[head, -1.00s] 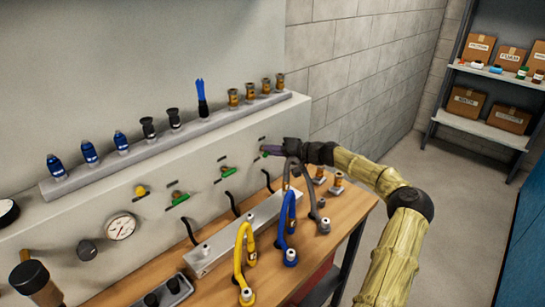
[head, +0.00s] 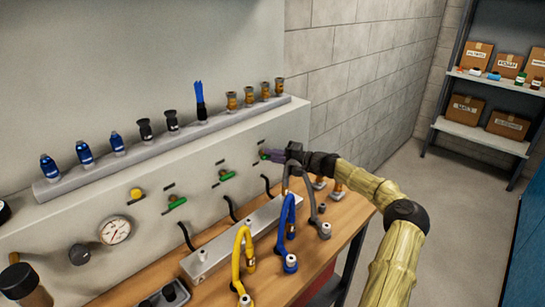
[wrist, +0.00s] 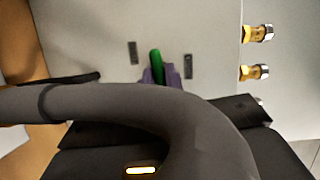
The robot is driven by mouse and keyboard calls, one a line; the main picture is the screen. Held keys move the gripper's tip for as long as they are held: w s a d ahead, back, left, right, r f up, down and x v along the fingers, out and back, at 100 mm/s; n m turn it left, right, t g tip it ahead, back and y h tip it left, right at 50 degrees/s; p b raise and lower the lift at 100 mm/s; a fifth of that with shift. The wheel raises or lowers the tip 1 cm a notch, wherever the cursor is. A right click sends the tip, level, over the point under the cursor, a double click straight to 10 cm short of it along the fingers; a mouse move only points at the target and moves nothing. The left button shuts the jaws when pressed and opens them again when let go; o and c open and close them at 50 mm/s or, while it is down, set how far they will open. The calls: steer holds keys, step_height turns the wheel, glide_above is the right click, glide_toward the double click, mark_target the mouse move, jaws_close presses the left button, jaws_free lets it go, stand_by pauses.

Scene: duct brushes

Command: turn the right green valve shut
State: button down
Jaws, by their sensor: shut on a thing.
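Three green valves sit in a row on the grey panel. The right green valve (head: 263,156) is at the panel's far right end, mostly hidden behind my gripper (head: 270,155) in the head view. In the wrist view its green handle (wrist: 156,66) stands nearly upright, between two dark marks on the panel. My gripper's purple fingers (wrist: 158,75) are shut on this handle, one on each side. The middle green valve (head: 226,176) and the left green valve (head: 177,202) are free, their handles lying roughly along the panel.
A grey hose (head: 314,195) arches close beside my wrist and crosses the wrist view, hiding much of it. Blue (head: 290,218) and yellow (head: 240,250) hoses stand on the wooden bench (head: 345,222). Brass fittings (head: 248,97) line the ledge above. Open floor lies to the right.

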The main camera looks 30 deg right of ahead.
steer(key=shift+d+r, duration=0.1)
steer(key=shift+d, duration=0.05)
steer(key=c, duration=1.5)
jaws_free()
steer(key=shift+o, duration=0.2)
steer(key=f+b+v, duration=0.1)
steer(key=b+v, duration=0.1)
steer(key=v, duration=1.5)
steer(key=shift+r+b, duration=0.35)
steer(key=shift+d, duration=0.15)
